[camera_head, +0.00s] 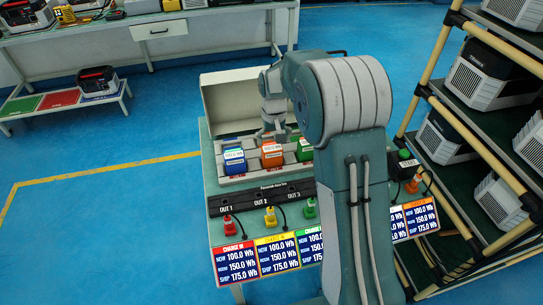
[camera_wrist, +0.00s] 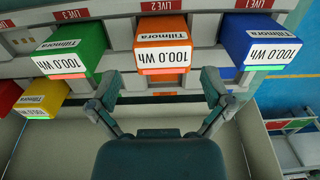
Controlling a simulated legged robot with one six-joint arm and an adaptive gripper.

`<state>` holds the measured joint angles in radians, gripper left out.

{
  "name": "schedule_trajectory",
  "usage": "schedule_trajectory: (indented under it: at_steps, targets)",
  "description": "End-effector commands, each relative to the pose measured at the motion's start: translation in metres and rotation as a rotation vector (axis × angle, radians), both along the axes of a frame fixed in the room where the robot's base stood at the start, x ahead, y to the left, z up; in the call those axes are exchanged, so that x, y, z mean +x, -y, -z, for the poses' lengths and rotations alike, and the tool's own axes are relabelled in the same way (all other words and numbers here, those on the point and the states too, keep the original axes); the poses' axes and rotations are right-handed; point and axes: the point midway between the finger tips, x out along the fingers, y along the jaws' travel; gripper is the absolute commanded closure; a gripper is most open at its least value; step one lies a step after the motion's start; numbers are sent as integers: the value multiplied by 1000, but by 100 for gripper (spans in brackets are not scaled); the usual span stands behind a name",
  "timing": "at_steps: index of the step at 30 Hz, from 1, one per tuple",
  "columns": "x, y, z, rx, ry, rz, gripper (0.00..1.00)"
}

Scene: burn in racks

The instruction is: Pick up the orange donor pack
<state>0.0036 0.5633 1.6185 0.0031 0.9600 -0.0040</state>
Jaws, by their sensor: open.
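The orange donor pack (camera_head: 272,155) sits in the middle slot of the bench, between a blue pack (camera_head: 234,159) and a green pack (camera_head: 304,150). In the wrist view the orange pack (camera_wrist: 162,32) has a white label reading 100.0 Wh and sits under the LIVE 2 mark. My gripper (camera_head: 273,136) is just behind and above the orange pack in the head view. In the wrist view my gripper (camera_wrist: 160,88) is open and empty, its fingers spread wider than the pack. The pack lies just ahead, roughly centred between the fingertips; contact cannot be told.
The blue pack (camera_wrist: 258,40) and green pack (camera_wrist: 72,45) flank it closely. A yellow pack (camera_wrist: 42,98) and a red pack (camera_wrist: 9,97) lie off to the left. Plugs and display panels (camera_head: 277,252) line the bench front. A rack (camera_head: 465,150) stands at the right.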

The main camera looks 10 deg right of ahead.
Motion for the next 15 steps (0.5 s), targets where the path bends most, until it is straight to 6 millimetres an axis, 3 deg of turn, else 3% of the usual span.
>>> schedule_trajectory:
  at_steps: [15]
  targets:
    - [9, -1, 60, -2, -1, -1, 0]
